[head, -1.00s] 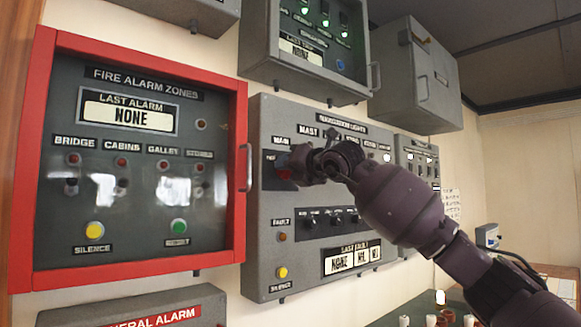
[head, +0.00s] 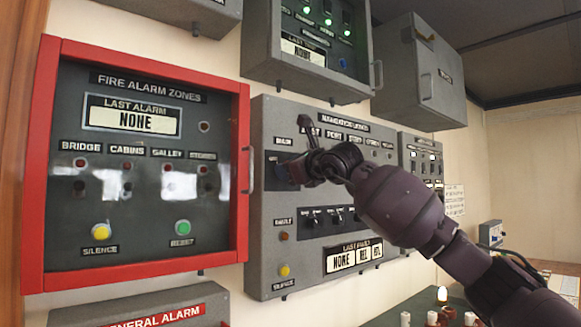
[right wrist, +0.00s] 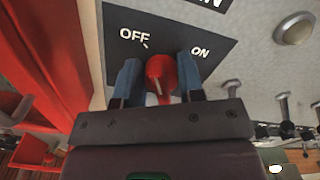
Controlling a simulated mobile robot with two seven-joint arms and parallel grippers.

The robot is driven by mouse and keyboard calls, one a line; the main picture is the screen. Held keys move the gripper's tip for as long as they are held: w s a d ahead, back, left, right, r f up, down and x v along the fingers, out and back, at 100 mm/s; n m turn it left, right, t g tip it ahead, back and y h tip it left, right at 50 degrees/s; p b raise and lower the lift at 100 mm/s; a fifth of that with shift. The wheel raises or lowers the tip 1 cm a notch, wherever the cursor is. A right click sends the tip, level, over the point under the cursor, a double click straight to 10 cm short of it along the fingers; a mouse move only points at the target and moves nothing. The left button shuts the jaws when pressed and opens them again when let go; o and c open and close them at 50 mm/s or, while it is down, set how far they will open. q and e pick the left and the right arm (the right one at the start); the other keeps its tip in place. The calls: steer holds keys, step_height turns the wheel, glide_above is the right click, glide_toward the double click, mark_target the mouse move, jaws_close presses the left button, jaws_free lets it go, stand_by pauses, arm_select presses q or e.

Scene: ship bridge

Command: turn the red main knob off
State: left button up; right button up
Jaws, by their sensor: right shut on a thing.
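The red main knob (right wrist: 160,72) sits on a dark plate (right wrist: 119,52) marked OFF at upper left and ON at right in the right wrist view. My right gripper (right wrist: 159,65) is shut on the knob, with one blue-grey finger on each side. A pale line shows on the knob, but I cannot tell which label it points to. In the head view my right gripper (head: 287,172) is at the MAIN position of the navigation lights panel (head: 267,240) and hides the knob. My left gripper is not in view.
A red-framed fire alarm cabinet (head: 243,215) with a handle stands close left of the gripper. A grey box (head: 310,80) with green lights hangs above. Small toggle switches (head: 330,216) sit below the gripper on the same panel.

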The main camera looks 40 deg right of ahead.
steer(key=n, duration=0.3)
steer(key=shift+a, duration=0.1)
steer(key=shift+n, duration=0.4)
steer(key=o, duration=0.8)
steer(key=shift+o, duration=0.2)
steer(key=shift+s, duration=0.1)
steer(key=shift+s+f, duration=0.1)
steer(key=shift+s, duration=0.1)
steer(key=s, duration=1)
steer(key=shift+s+d+b, duration=0.15)
steer(key=shift+d+b, duration=0.15)
steer(key=shift+d, duration=0.1)
